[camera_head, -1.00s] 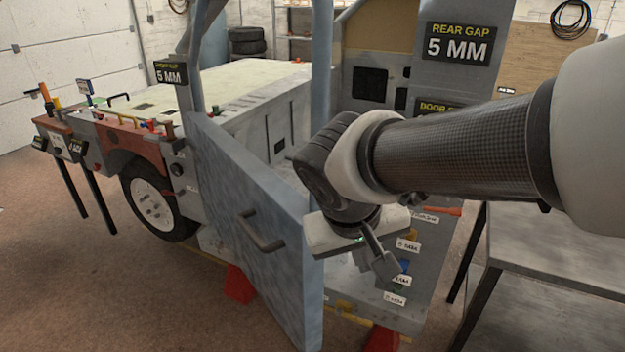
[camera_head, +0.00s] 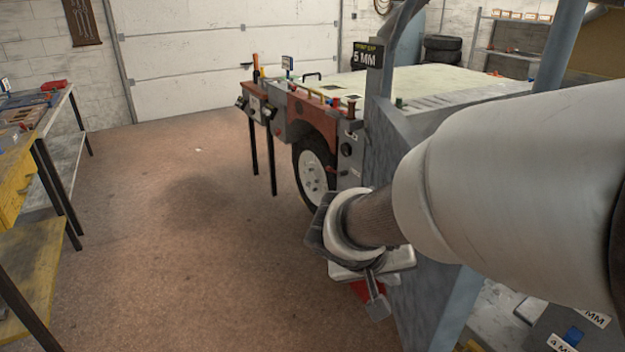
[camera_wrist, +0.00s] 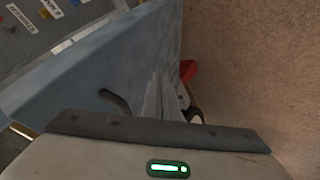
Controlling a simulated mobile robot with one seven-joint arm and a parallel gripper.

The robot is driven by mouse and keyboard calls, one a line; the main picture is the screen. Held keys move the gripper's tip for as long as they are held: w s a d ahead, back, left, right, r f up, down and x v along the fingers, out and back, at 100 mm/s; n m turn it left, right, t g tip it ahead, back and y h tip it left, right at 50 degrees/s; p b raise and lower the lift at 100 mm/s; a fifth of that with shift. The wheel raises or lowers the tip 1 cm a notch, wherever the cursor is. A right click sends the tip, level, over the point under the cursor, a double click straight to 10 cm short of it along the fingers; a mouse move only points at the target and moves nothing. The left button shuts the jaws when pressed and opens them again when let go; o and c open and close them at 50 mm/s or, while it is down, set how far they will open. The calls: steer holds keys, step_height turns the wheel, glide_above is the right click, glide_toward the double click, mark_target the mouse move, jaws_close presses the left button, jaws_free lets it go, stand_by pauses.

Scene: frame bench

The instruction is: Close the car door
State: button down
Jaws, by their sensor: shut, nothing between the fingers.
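The car door (camera_head: 425,300) is a blue-grey panel standing open, swung out from the car body. My arm hides much of it in the head view. In the wrist view the door (camera_wrist: 125,60) runs diagonally, and its dark handle (camera_wrist: 115,100) is just left of my fingers. My gripper (camera_head: 376,303) is on the door's outer, handle side, low in front of the panel. Its fingers (camera_wrist: 163,90) are shut and empty in the wrist view. I cannot tell whether they touch the door.
The car's front wheel (camera_head: 313,172) and a red-brown fender stand beyond the door. A workbench (camera_head: 40,130) with tools is at the left. Open brown floor (camera_head: 190,240) lies between them. A red support (camera_wrist: 188,70) is near the door's foot.

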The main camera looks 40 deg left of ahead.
glide_toward(425, 292)
steer(key=a+f, duration=0.3)
steer(key=shift+w+d+f+b, duration=0.1)
steer(key=shift+w+d+b, duration=0.1)
steer(key=shift+w+d, duration=0.5)
steer(key=shift+w+d+b, duration=0.15)
steer(key=shift+w+d, duration=0.35)
steer(key=shift+d, duration=0.45)
